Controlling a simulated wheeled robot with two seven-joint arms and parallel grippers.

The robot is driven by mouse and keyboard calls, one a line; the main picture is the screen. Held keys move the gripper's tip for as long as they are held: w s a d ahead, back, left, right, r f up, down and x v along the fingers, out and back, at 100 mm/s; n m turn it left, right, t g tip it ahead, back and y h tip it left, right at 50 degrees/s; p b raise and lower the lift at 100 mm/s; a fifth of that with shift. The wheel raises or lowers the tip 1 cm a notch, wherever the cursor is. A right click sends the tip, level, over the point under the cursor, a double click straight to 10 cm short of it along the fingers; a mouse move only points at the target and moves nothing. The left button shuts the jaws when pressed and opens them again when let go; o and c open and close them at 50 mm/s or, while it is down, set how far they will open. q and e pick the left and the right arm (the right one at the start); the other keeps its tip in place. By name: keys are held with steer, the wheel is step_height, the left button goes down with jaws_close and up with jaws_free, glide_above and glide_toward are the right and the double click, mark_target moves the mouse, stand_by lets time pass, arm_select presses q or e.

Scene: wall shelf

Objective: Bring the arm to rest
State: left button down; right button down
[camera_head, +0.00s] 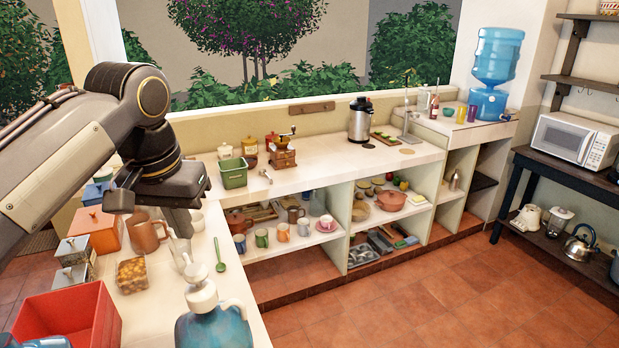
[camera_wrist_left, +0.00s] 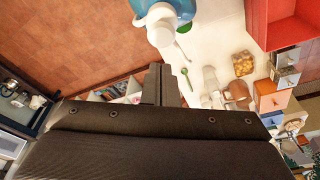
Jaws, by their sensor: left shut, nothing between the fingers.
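My left arm comes in from the left in the head view and bends down over the near counter. My left gripper (camera_head: 180,222) points down above the counter, shut and empty, near a brown mug (camera_head: 147,232) and a clear glass (camera_head: 181,252). In the left wrist view the gripper (camera_wrist_left: 161,82) shows its fingers together with nothing between them. My right gripper is not in view.
A blue jug with white top (camera_head: 212,318), a red bin (camera_head: 72,322), a sponge-like block (camera_head: 131,275) and a green spoon (camera_head: 220,254) stand or lie on the near counter. The long back counter (camera_head: 330,165) holds a green bin (camera_head: 232,173). Open floor (camera_head: 440,285) lies right.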

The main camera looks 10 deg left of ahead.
arm_select(q)
steer(key=s+d+f+t+h+b, duration=0.1)
steer(key=s+f, duration=0.4)
steer(key=f, duration=0.3)
steer(key=s+d+f+n+t+h+b, duration=0.1)
steer(key=s+f, duration=0.5)
steer(key=f, duration=0.3)
steer(key=s+d+f+t+h+b, duration=0.1)
steer(key=s+d+f+b, duration=0.1)
steer(key=s+f, duration=0.3)
step_height(320, 180, down, 4)
steer(key=shift+s+f+n+h, duration=0.1)
steer(key=shift+s+n+h, duration=0.1)
steer(key=shift+n+h, duration=0.15)
stand_by(0.5)
